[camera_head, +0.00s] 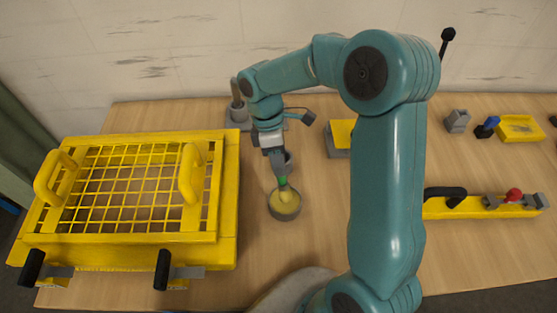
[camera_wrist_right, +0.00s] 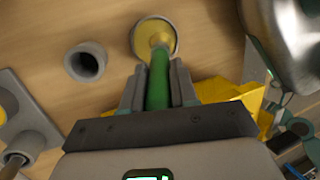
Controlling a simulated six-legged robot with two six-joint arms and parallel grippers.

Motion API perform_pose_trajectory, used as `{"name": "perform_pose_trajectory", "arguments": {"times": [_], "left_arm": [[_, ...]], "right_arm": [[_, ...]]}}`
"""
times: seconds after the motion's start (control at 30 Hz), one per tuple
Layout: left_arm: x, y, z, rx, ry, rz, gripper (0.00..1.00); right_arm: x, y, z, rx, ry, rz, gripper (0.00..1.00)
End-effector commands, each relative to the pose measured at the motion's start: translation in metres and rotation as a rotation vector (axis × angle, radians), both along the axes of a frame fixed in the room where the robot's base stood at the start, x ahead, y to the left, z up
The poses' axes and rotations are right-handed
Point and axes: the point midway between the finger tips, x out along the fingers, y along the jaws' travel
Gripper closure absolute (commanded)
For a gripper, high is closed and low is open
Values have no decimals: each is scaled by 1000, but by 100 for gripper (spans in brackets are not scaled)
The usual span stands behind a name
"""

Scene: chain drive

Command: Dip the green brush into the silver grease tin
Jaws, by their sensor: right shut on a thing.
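The green brush (camera_wrist_right: 158,85) is held upright between the fingers of my right gripper (camera_wrist_right: 158,88). Its pale yellow bristle end points down at the silver grease tin (camera_wrist_right: 134,38), which holds yellow grease. In the head view the tin (camera_head: 285,214) stands on the table right of the yellow guard, and the brush (camera_head: 283,182) reaches down to it from my right gripper (camera_head: 280,170). The bristles overlap the grease in both views; how deep they sit is hard to tell. My left gripper is not in view.
A grey round cup (camera_wrist_right: 86,62) stands beside the tin. The yellow mesh guard (camera_head: 228,200) fills the left of the table. A grey holder (camera_head: 239,112) stands behind. A yellow bar with a black handle (camera_head: 480,208) lies at the right. Small grey and yellow parts (camera_head: 519,128) stand at the back right.

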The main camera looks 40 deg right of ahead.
Motion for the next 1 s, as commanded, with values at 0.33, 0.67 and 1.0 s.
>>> {"name": "perform_pose_trajectory", "arguments": {"times": [0.33,0.67,1.0], "left_arm": [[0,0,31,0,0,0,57],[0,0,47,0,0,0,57],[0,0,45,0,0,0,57]], "right_arm": [[0,0,37,-1,-2,0,100],[0,0,55,-1,-2,0,100],[0,0,54,0,-1,0,100]]}}
